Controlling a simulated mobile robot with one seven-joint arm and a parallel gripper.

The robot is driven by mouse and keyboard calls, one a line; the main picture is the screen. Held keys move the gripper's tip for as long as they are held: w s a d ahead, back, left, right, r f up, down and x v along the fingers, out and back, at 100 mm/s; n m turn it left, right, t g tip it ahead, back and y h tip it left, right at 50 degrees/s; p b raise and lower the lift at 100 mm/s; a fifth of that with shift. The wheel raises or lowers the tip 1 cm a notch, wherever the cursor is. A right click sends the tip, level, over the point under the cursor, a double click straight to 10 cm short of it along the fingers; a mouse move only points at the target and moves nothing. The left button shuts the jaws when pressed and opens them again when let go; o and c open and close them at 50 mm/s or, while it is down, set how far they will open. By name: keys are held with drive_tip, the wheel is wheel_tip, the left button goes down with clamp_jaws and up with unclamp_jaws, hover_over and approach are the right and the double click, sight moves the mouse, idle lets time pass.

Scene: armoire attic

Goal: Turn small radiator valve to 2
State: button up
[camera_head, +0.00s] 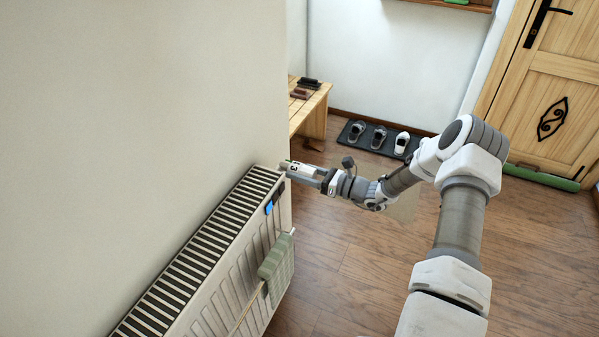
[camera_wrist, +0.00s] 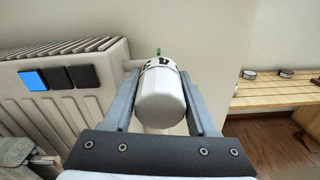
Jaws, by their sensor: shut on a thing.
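The radiator valve (camera_wrist: 160,98) is a white knob with dark markings at the right end of the radiator in the wrist view. A small green mark stands behind its top edge. My gripper (camera_wrist: 158,90) has one finger on each side of the knob and is shut on it. In the head view the valve (camera_head: 293,166) shows as a small white piece with a dark number at the end of my gripper (camera_head: 300,170). I cannot tell which number lines up with the green mark.
The white radiator (camera_head: 205,300) runs along the wall, with a green cloth (camera_head: 275,258) on its front. Its panel has a blue square (camera_wrist: 33,80) and two dark squares. A wooden bench (camera_head: 310,112), a shoe mat (camera_head: 360,143) and a wooden door (camera_head: 555,90) stand beyond.

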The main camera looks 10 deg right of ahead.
drive_tip(key=n+b, duration=0.1)
drive_tip(key=n, duration=0.4)
drive_tip(key=shift+f, duration=0.15)
drive_tip(key=n+b, duration=0.1)
drive_tip(key=n, duration=0.3)
drive_tip(key=shift+d+n+b, duration=0.1)
drive_tip(key=shift+n+b, duration=0.25)
drive_tip(key=shift+n, duration=0.05)
drive_tip(key=n+b, duration=0.2)
drive_tip(key=n, duration=0.3)
drive_tip(key=shift+n+b, duration=0.9)
drive_tip(key=shift+n, duration=0.9)
drive_tip(key=o, duration=1.4)
drive_tip(key=shift+c, duration=0.2)
